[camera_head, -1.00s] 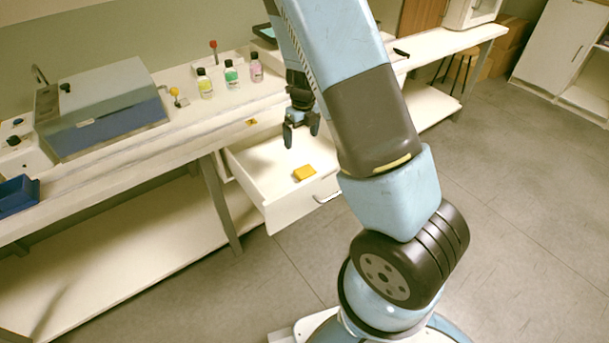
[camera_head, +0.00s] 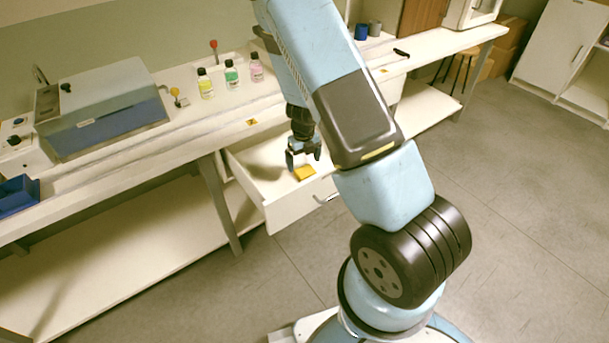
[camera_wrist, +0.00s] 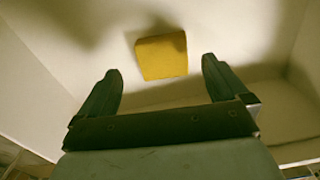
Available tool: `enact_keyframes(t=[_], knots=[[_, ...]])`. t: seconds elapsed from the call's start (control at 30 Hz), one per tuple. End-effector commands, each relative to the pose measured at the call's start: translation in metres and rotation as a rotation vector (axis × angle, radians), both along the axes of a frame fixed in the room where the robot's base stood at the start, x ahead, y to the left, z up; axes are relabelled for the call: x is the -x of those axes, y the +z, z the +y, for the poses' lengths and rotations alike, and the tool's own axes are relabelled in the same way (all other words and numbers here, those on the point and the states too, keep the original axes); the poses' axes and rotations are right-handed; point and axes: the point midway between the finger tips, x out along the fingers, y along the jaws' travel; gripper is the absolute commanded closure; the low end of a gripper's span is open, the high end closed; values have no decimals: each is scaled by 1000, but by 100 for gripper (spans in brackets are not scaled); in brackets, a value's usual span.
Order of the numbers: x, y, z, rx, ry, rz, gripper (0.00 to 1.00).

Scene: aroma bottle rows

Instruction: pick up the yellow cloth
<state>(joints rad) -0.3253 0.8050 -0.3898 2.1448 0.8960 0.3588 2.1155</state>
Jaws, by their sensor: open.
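The yellow cloth (camera_head: 305,173) is a small folded square lying in the open white drawer (camera_head: 287,212) under the bench. In the wrist view the cloth (camera_wrist: 162,56) lies on the drawer floor, beyond and between my two fingertips. My gripper (camera_head: 304,164) points down into the drawer, just above and slightly behind the cloth. It is open and empty, with both fingers (camera_wrist: 160,80) spread wider than the cloth. The fingers are apart from the cloth. The exact height above it is hard to tell.
The drawer walls stand around my gripper, with a handle (camera_head: 326,197) on the front. On the bench above are yellow (camera_head: 205,84), green (camera_head: 231,74) and pink (camera_head: 256,68) bottles and a large grey-blue machine (camera_head: 100,105). The rest of the drawer floor looks clear.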

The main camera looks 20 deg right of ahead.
Motion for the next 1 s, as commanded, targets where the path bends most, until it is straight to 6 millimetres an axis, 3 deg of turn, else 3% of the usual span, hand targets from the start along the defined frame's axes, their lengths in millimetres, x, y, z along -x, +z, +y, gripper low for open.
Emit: enact_keyframes(t=[0.5, 0.8, 1.0], knots=[[7, -49, -6, 0, -1, 1, 0], [7, -51, -6, 0, 0, 1, 0], [7, -51, -6, 0, 0, 1, 19]])
